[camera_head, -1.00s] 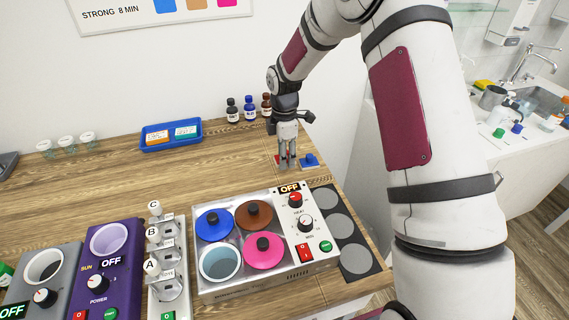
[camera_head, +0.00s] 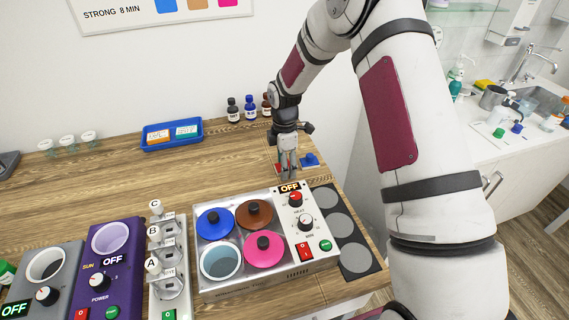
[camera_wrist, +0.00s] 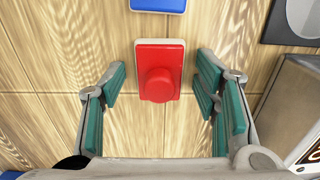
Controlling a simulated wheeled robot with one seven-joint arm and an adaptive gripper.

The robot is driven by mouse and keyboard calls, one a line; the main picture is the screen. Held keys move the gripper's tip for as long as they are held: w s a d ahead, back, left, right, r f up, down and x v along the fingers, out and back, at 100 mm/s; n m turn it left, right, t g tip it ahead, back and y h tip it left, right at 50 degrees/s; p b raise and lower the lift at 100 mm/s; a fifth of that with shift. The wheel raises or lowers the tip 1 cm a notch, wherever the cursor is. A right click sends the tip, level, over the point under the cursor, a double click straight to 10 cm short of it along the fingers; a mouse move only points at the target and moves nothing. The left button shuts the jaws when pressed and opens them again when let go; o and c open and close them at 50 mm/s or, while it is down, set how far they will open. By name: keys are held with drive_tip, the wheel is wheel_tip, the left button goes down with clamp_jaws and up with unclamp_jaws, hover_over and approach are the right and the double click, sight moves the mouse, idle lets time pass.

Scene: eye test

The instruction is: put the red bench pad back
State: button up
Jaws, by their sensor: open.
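The red bench pad (camera_wrist: 160,58) is a small red block with a round red knob. It lies on the wooden bench, centred between my fingers in the wrist view. In the head view only bits of the red pad (camera_head: 279,167) show behind my fingers. My gripper (camera_head: 287,172) points down over it, open and empty. In the wrist view my gripper (camera_wrist: 161,82) has its green-lined fingers spread left and right of the pad, with a gap on each side. I cannot tell the fingers' exact height above the bench.
A blue pad (camera_head: 310,160) lies just right of the red one. The metal-framed heater with pots (camera_head: 245,286) stands nearer, beside a dark strip (camera_head: 360,262) with grey discs. Bottles (camera_head: 249,109) and a blue tray (camera_head: 151,146) are at the back. Bench left of my gripper is clear.

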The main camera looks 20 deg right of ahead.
drive_tip(key=shift+r, duration=0.1)
wheel_tip(320, 180, up, 11)
drive_tip(key=shift+f+b, duration=0.1)
drive_tip(key=shift+b, duration=0.35)
drive_tip(key=s+r+m+t+h, duration=0.1)
drive_tip(key=s+r+m+t, duration=0.1)
drive_tip(key=s+r+m, duration=1.1)
drive_tip(key=s+r+m+t, duration=0.1)
drive_tip(key=s+r+m, duration=0.1)
drive_tip(key=s, duration=0.8)
drive_tip(key=s+r+m+t+y, duration=0.1)
drive_tip(key=s+r+m+t, duration=0.1)
drive_tip(key=s, duration=0.8)
wheel_tip(320, 180, up, 2)
drive_tip(key=shift+s+d+r+m, duration=0.15)
drive_tip(key=shift+s+r+m, duration=0.1)
drive_tip(key=shift+m, duration=0.25)
drive_tip(key=shift+f, duration=0.1)
